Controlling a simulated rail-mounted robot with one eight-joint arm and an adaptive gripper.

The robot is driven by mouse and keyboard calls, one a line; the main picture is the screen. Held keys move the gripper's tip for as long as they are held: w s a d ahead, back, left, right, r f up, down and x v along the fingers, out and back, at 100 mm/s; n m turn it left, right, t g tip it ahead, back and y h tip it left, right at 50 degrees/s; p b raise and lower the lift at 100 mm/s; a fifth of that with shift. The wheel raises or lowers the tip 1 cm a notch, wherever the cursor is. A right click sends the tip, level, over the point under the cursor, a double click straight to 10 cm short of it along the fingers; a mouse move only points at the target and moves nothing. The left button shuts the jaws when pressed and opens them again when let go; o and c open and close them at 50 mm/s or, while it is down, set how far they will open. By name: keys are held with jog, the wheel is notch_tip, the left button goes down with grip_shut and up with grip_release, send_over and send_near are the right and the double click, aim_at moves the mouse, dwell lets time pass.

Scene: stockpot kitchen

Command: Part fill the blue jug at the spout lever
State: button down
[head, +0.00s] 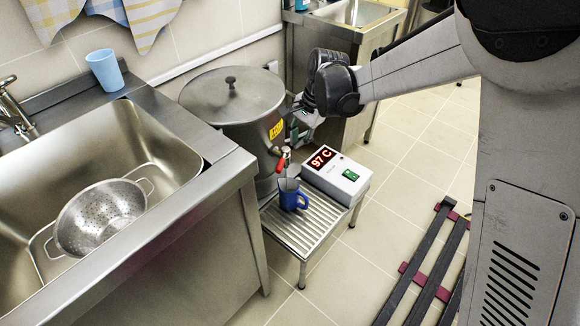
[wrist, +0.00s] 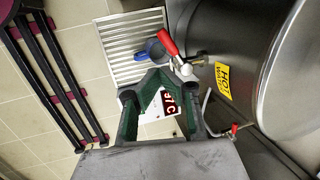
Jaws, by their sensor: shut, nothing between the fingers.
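The blue jug (head: 302,198) stands upright on a slatted metal stand below the tap of the big steel pot; its handle faces right. In the wrist view the jug (wrist: 153,51) is partly hidden behind the red lever. The red spout lever (head: 282,163) is on the tap at the pot's front; it also shows in the wrist view (wrist: 167,41). I cannot tell whether water runs or how full the jug is. My gripper (head: 300,136) is shut and empty, beside the pot and above the control box. In the wrist view its fingertips (wrist: 158,76) are apart from the lever.
The lidded pot (head: 205,122) carries a yellow hot-water label. A white control box (head: 339,178) reading 97 C sits beside the jug on the stand (head: 290,236). A sink with a colander (head: 101,217) and a light blue cup (head: 104,70) are left. A dark rack (head: 425,262) lies right.

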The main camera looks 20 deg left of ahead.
aim_at(282, 161)
jog(key=d+f+m+y+p, duration=0.25)
jog(key=d+m, duration=0.35)
jog(key=m, duration=0.7)
jog(key=a+f+b, duration=0.3)
jog(key=a+f, duration=0.5)
jog(key=shift+f+h, duration=0.1)
jog(key=shift+h, duration=0.15)
